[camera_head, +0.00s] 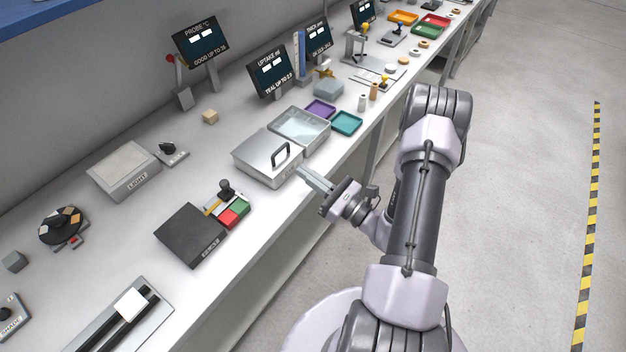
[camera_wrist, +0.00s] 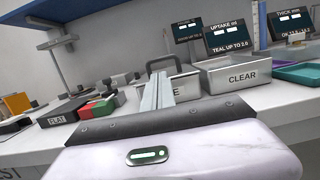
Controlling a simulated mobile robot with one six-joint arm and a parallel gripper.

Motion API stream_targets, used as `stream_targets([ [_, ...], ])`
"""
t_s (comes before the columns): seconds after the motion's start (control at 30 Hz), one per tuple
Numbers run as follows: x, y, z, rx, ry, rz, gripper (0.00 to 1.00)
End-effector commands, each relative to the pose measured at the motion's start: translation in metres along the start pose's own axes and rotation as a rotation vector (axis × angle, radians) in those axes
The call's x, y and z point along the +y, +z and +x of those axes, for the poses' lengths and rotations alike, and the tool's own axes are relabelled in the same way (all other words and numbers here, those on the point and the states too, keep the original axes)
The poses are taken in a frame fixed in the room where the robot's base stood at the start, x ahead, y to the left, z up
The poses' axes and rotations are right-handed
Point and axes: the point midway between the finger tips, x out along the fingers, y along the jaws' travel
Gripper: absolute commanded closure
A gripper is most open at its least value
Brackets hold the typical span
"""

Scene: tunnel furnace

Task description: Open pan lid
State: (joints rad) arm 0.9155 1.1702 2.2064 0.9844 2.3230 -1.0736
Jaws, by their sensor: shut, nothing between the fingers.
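The pan (camera_head: 252,176) is a metal box near the front edge of the bench, with a flat lid (camera_head: 258,147) on top. A dark arched handle (camera_head: 281,153) stands up from the lid. In the wrist view the handle (camera_wrist: 162,64) shows just beyond my fingers, which hide part of the pan's front and its label. My gripper (camera_head: 302,172) is shut and empty, to the right of the pan at its front side. The fingertips (camera_wrist: 156,80) point toward the pan; whether they touch it cannot be told. The lid lies flat on the pan.
An open metal pan (camera_wrist: 238,77) labelled CLEAR stands right beside the lidded one. Purple (camera_head: 320,109) and teal (camera_head: 346,123) trays lie beyond it. A dark block (camera_head: 190,235) and a red and green block (camera_head: 231,215) stand on the near side. Bench is bare behind the pan.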

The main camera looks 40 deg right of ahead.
Motion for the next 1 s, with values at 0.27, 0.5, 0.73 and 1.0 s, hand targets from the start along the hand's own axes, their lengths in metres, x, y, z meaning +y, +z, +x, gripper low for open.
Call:
stream_targets([
  [0.27, 0.001, -0.001, 0.046, 0.0, 0.005, 0.001, 1.0],
  [0.5, 0.001, 0.0, 0.055, 0.0, 0.002, 0.002, 1.0],
  [0.73, 0.001, 0.001, 0.055, 0.001, 0.003, 0.002, 1.0],
  [1.0, -0.008, 0.014, 0.055, 0.049, 0.002, 0.0, 1.0],
])
